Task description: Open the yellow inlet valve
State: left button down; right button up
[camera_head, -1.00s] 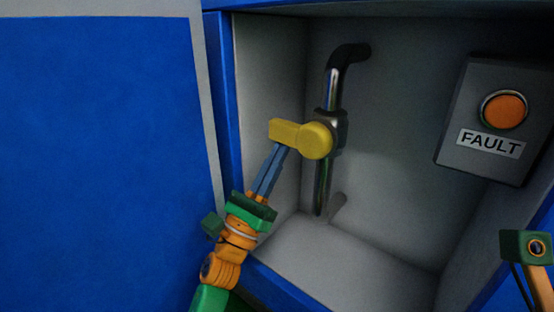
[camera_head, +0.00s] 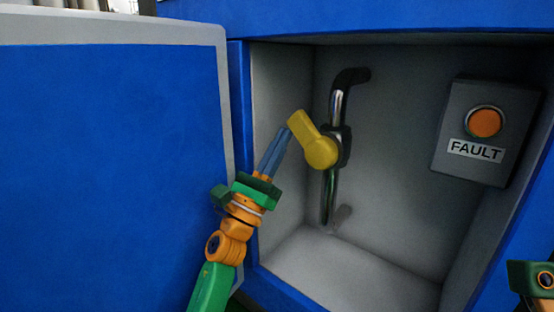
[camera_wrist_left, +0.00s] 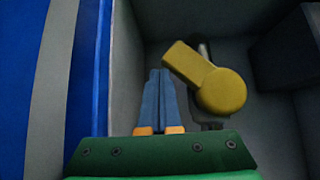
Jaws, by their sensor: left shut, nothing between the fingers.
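The yellow inlet valve (camera_head: 320,150) sits on a dark and chrome vertical pipe (camera_head: 331,190) inside the open cabinet. Its handle points up and to the left, between level and upright. The valve also shows in the left wrist view (camera_wrist_left: 220,90), right of the fingers. My left gripper (camera_head: 287,132) is shut and empty, with its blue fingertips close beside the left side of the handle. In the left wrist view, its fingertips (camera_wrist_left: 160,72) end just left of the handle's end; whether they touch it I cannot tell. Only part of my right arm (camera_head: 531,280) shows; its fingers are out of view.
A grey box with an orange button and a FAULT label (camera_head: 476,150) is on the cabinet's right side. The blue cabinet door (camera_head: 110,160) stands open at left. The cabinet floor (camera_head: 345,270) is clear.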

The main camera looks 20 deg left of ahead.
pick_arm(q)
jog(key=shift+d+r+p, duration=0.15)
jog(key=shift+r+p, duration=0.15)
jog(key=shift+r, duration=0.5)
jog(key=shift+d+r, duration=0.2)
jog(key=shift+r, duration=0.25)
jog(key=v, duration=0.7)
jog(key=shift+p, duration=0.3)
jog(key=shift+s, duration=0.1)
